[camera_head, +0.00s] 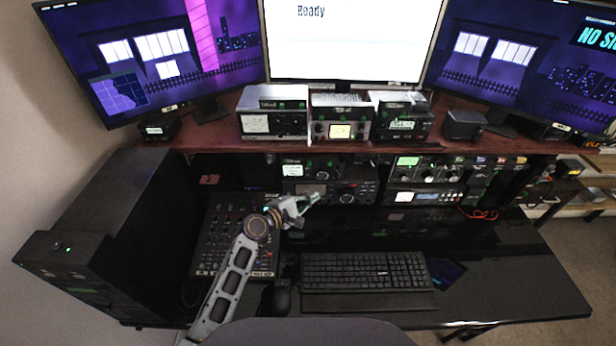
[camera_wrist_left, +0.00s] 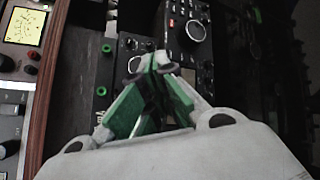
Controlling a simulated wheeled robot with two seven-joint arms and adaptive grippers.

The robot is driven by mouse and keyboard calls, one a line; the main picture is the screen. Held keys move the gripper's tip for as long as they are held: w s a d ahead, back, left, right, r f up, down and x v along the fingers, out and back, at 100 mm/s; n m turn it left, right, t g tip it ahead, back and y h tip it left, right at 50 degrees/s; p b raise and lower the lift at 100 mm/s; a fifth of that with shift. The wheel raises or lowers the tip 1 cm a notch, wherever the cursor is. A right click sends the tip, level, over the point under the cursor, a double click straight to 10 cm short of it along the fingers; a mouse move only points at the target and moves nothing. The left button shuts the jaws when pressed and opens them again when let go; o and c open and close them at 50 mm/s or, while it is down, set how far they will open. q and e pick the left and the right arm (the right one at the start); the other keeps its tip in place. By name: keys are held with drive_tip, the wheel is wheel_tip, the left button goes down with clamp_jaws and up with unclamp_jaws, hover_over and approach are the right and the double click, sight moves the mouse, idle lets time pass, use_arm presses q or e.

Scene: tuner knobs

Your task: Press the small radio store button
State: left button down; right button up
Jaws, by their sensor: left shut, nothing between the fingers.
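The small radio (camera_head: 325,165) sits under the wooden shelf, on top of a larger radio (camera_head: 362,190) with a big round dial. In the left wrist view, the small radio (camera_wrist_left: 132,48) shows as a dark panel beyond the fingers, and the larger radio (camera_wrist_left: 192,32) is at the upper right. The store button is too small to tell apart. My left gripper (camera_head: 316,197) is shut and empty in front of the radio stack. In the left wrist view its fingertips (camera_wrist_left: 157,62) overlap the panels; I cannot tell whether they touch. My right gripper is not in view.
The wooden shelf (camera_head: 230,143) carries several meter boxes and monitors above the radios. A mixer (camera_head: 222,232) lies under my left arm. A keyboard (camera_head: 365,272) and mouse (camera_head: 282,297) are on the black desk. The desk's right part is clear.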

sight(308, 175)
use_arm(q)
drive_tip(key=w+b, duration=0.2)
drive_tip(key=w, duration=0.5)
drive_tip(key=shift+b, duration=0.35)
drive_tip(key=shift+w, duration=0.55)
idle(2.2)
drive_tip(key=shift+w+r, duration=0.15)
drive_tip(key=shift+w, duration=0.1)
idle(0.8)
drive_tip(key=shift+s, duration=0.25)
drive_tip(key=shift+s+p, duration=0.4)
drive_tip(key=shift+s, duration=0.1)
drive_tip(key=shift+s+f, duration=0.15)
drive_tip(key=shift+f, duration=0.05)
